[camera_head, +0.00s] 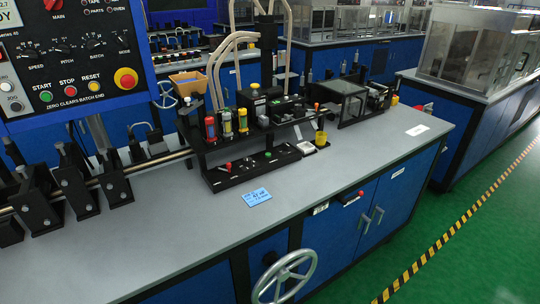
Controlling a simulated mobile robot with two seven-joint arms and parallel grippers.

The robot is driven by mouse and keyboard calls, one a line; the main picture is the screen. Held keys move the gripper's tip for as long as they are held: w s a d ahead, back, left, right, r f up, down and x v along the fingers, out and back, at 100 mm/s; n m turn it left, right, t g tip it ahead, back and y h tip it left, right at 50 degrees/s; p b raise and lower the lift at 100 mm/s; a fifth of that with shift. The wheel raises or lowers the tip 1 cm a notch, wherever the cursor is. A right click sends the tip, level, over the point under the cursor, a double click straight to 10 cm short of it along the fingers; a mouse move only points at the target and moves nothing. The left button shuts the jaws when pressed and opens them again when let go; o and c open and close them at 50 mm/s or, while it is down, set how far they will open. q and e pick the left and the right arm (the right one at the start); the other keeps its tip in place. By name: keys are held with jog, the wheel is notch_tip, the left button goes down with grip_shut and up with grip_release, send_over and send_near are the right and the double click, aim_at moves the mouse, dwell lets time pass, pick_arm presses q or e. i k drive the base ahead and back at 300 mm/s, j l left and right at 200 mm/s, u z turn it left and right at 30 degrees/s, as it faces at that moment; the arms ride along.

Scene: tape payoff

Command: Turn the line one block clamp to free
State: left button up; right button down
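A black machine block (247,148) stands on the grey bench. A small black panel (252,170) with a red knob (228,166) and other small controls sits at its front. A short lever with an orange-red tip (317,107) stands at the block's right end. Several black clamp-like brackets (72,187) sit along a metal rod at the left. No label that I can read marks the line one block clamp, so I cannot tell which part it is or how it is turned. Neither of my grippers is in view.
A control panel (70,50) with buttons and dials hangs at upper left. A blue card (257,197) lies on the bench (190,230). A clear-sided box (342,102) stands right of the block. A handwheel (285,277) juts from the bench front. Green floor (480,235) is open at right.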

aim_at(286, 147)
jog(key=i+l, duration=0.15)
jog(key=l, duration=0.25)
jog(key=i+l, duration=0.15)
jog(key=l, duration=0.2)
jog(key=i+l, duration=0.1)
jog(key=l, duration=0.3)
jog(key=i+l, duration=0.15)
jog(key=l, duration=0.2)
jog(key=i+l, duration=0.15)
jog(key=l, duration=0.25)
jog(key=i+l, duration=0.15)
jog(key=l, duration=0.2)
jog(key=l+z, duration=0.05)
